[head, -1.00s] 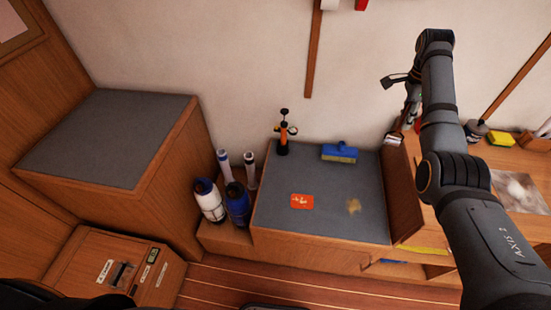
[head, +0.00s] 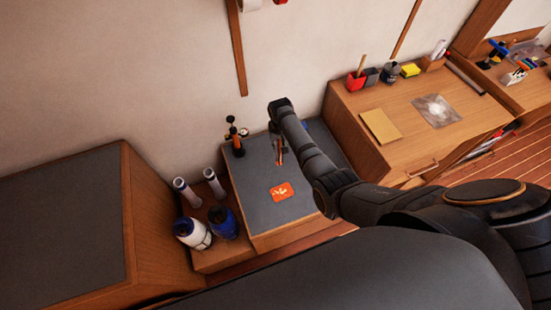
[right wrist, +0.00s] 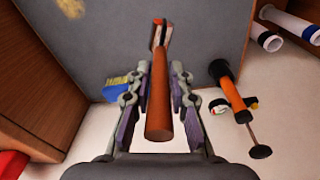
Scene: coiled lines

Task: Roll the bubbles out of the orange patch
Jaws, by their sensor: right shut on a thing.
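The orange patch (head: 282,191) lies flat on the grey top of the low bench, with pale marks on its face. My right gripper (right wrist: 158,95) is shut on the brown wooden handle of a roller (right wrist: 159,118). The handle also shows in the head view (head: 279,152), held above the bench on the far side of the patch, apart from it. The roller's head points away from the wrist camera and is small there. I cannot make out the patch in the right wrist view. My left gripper is not in view.
An orange-and-black pump (head: 236,138) stands behind the patch. A blue brush (right wrist: 118,84) lies near the wall. A desk (head: 400,110) with a tan sheet (head: 381,126) stands right.

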